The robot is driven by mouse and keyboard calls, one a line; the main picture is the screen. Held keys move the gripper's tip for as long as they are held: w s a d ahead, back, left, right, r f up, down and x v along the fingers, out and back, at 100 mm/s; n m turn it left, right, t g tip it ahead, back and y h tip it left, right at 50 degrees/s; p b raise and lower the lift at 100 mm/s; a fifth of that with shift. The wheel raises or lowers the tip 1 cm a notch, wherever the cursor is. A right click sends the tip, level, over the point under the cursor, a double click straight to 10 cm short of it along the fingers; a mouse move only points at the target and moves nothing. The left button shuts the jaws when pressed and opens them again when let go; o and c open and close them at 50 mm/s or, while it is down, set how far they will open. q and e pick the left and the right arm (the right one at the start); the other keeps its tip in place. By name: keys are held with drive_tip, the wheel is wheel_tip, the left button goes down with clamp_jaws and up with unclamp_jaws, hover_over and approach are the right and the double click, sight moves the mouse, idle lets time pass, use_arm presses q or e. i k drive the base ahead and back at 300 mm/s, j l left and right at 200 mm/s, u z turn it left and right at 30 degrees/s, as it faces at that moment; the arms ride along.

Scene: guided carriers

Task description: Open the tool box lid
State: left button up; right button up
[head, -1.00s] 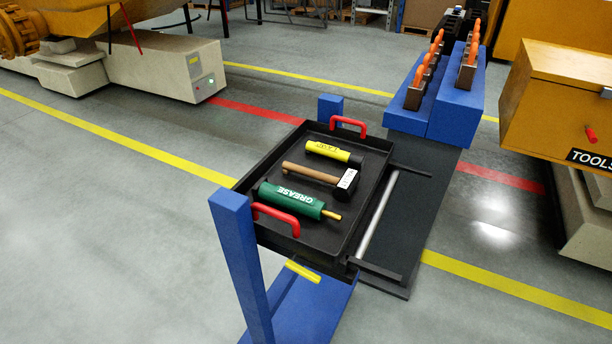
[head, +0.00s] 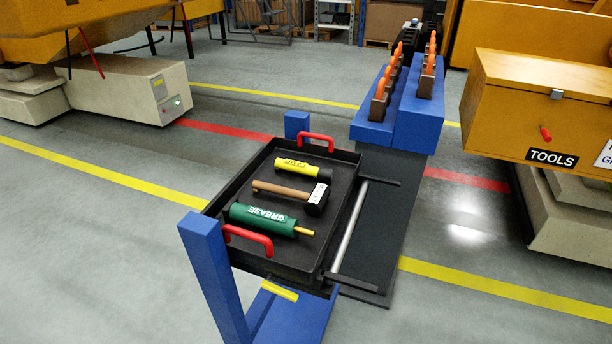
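The tool box (head: 535,130) is an orange-yellow box at the right, labelled TOOLS. Its lid (head: 545,75) is closed, with a small metal latch (head: 556,94) at the front upper edge. A red handle (head: 546,134) sticks out of the front face. The box rests on a pale carrier base (head: 565,215), and its right end is cut off by the picture edge. Neither of my grippers shows in the head view.
A blue-framed cart (head: 213,265) holds a black tray (head: 338,215) with red handles, a grease tube (head: 263,218), a hammer (head: 290,192) and a yellow-black tool (head: 303,168). A blue rack (head: 415,125) stands between cart and tool box. Floor is clear at front right.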

sight(557, 78)
drive_tip(key=z, duration=1.55)
